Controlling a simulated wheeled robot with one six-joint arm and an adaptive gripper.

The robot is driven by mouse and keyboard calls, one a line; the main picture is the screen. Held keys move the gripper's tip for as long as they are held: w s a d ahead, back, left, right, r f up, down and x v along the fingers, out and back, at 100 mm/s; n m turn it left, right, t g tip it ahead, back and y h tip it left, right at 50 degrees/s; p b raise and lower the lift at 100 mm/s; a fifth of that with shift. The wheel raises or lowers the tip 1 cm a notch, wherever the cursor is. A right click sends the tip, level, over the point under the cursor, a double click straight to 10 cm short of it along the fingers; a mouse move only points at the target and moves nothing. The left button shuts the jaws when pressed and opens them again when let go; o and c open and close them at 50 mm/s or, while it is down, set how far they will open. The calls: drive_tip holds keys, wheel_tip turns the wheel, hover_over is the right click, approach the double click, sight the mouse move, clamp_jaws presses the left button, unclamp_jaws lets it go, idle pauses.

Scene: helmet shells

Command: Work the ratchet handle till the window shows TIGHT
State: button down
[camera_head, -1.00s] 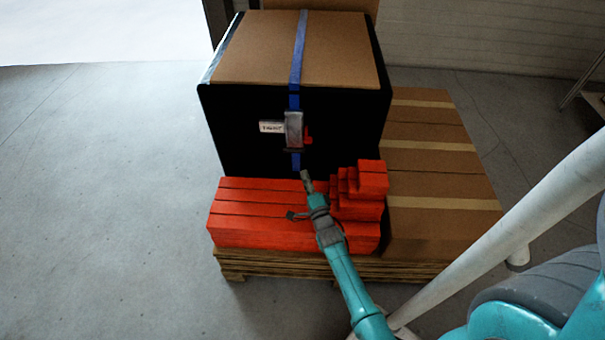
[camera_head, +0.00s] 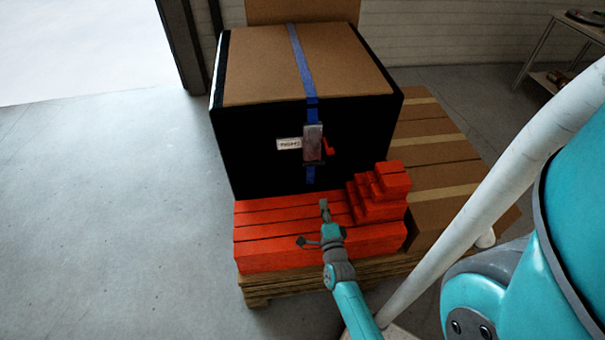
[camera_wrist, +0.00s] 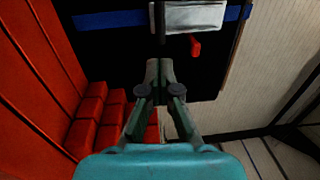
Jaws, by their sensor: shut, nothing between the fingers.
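The ratchet (camera_head: 314,148) is a grey metal body on the front of a large black-sided crate (camera_head: 255,150), on a blue strap (camera_head: 300,60). A small red lever (camera_head: 328,147) sticks out at its right. A white window label (camera_head: 289,144) sits at its left; its lettering is too small to read surely. My gripper (camera_head: 323,203) is shut and empty, below the ratchet and apart from it. In the wrist view the closed fingers (camera_wrist: 159,68) point toward the crate face, with the grey ratchet (camera_wrist: 190,17) and red lever (camera_wrist: 195,47) beyond them.
Long red blocks (camera_head: 290,240) and a stepped stack of smaller red blocks (camera_head: 380,190) lie in front of the crate, close to my gripper. The floor at left is clear.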

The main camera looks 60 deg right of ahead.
approach(312, 158)
drive_tip(key=w+d+r, duration=0.1)
drive_tip(key=w+d, duration=0.1)
drive_tip(key=shift+s+d, duration=0.1)
drive_tip(key=shift+s, duration=0.05)
idle(0.4)
drive_tip(key=shift+w+d+f, duration=0.4)
drive_tip(key=shift+w+d, duration=0.2)
drive_tip(key=shift+d, duration=0.1)
